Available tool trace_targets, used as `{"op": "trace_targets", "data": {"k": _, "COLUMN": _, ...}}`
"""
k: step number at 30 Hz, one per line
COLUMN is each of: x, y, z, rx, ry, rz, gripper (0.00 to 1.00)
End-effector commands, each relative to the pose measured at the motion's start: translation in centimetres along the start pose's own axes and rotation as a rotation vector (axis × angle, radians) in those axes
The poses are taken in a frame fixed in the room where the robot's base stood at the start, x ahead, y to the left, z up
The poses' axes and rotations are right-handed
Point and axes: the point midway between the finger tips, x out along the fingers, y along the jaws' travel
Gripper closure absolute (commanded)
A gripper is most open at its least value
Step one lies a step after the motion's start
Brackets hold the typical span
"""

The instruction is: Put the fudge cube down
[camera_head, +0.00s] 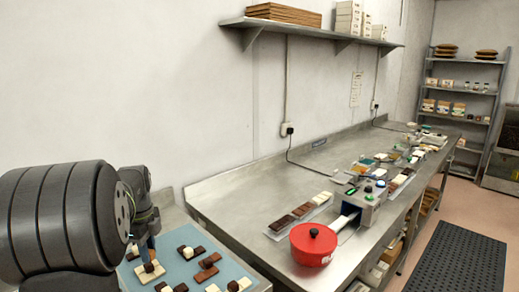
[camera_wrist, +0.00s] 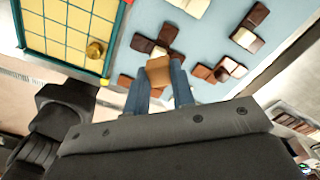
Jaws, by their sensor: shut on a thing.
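The fudge cube (camera_wrist: 159,70) is caramel brown and sits between the blue fingertips of my gripper (camera_wrist: 161,80) in the wrist view. My gripper is shut on it. Below is a pale blue mat (camera_wrist: 215,42) with dark brown, mid-brown and cream pieces. A dark and cream group (camera_wrist: 160,42) lies close beyond the held cube in the wrist view. In the head view my gripper (camera_head: 151,254) points down over the mat (camera_head: 178,240) at the lower left, near a cream group of pieces (camera_head: 150,273). I cannot tell whether the cube touches anything below.
A yellow gridded tray (camera_wrist: 77,22) with a teal rim and a gold knob lies left of the mat in the wrist view. More pieces (camera_wrist: 250,27) lie to the right. In the head view a red pot (camera_head: 313,246) stands on the long steel bench (camera_head: 255,210).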

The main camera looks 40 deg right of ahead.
Motion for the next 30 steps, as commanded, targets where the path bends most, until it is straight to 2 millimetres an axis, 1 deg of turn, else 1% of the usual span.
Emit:
{"op": "trace_targets", "data": {"k": 1, "x": 0.1, "y": -1.8, "z": -1.9, "rx": 0.048, "ry": 0.0, "rz": 0.0, "gripper": 0.99}}
{"op": "trace_targets", "data": {"k": 3, "x": 0.2, "y": -4.0, "z": -4.3, "rx": 0.108, "ry": 0.0, "rz": 0.0, "gripper": 0.99}}
{"op": "trace_targets", "data": {"k": 5, "x": 0.3, "y": -5.8, "z": -6.5, "rx": 0.158, "ry": 0.0, "rz": 0.0, "gripper": 0.99}}
{"op": "trace_targets", "data": {"k": 6, "x": 0.3, "y": -6.9, "z": -8.1, "rx": 0.192, "ry": 0.0, "rz": 0.0, "gripper": 0.99}}
{"op": "trace_targets", "data": {"k": 8, "x": 0.4, "y": -8.5, "z": -10.6, "rx": 0.244, "ry": 0.0, "rz": 0.0, "gripper": 0.99}}
{"op": "trace_targets", "data": {"k": 9, "x": 0.5, "y": -9.5, "z": -12.2, "rx": 0.278, "ry": 0.0, "rz": 0.0, "gripper": 0.99}}
{"op": "trace_targets", "data": {"k": 11, "x": 0.6, "y": -10.8, "z": -14.8, "rx": 0.328, "ry": 0.0, "rz": 0.0, "gripper": 0.99}}
{"op": "trace_targets", "data": {"k": 12, "x": 0.8, "y": -11.6, "z": -16.7, "rx": 0.361, "ry": 0.0, "rz": 0.001, "gripper": 0.99}}
{"op": "trace_targets", "data": {"k": 14, "x": 0.9, "y": -12.8, "z": -19.5, "rx": 0.413, "ry": 0.0, "rz": 0.001, "gripper": 0.99}}
{"op": "trace_targets", "data": {"k": 15, "x": 1.0, "y": -13.4, "z": -21.4, "rx": 0.446, "ry": 0.0, "rz": 0.0, "gripper": 0.99}}
{"op": "trace_targets", "data": {"k": 17, "x": 1.2, "y": -14.3, "z": -24.3, "rx": 0.495, "ry": 0.0, "rz": 0.0, "gripper": 0.99}}
{"op": "trace_targets", "data": {"k": 18, "x": 1.4, "y": -14.8, "z": -26.2, "rx": 0.527, "ry": 0.0, "rz": 0.0, "gripper": 0.99}}
{"op": "trace_targets", "data": {"k": 21, "x": 1.7, "y": -15.6, "z": -30.6, "rx": 0.598, "ry": 0.0, "rz": 0.001, "gripper": 0.99}}
{"op": "trace_targets", "data": {"k": 24, "x": 1.9, "y": -16.0, "z": -34.0, "rx": 0.653, "ry": 0.0, "rz": 0.0, "gripper": 0.99}}
{"op": "trace_targets", "data": {"k": 27, "x": 2.1, "y": -16.1, "z": -36.4, "rx": 0.691, "ry": 0.0, "rz": 0.0, "gripper": 0.99}}
{"op": "trace_targets", "data": {"k": 30, "x": 2.2, "y": -16.2, "z": -37.7, "rx": 0.711, "ry": 0.0, "rz": 0.0, "gripper": 0.99}}
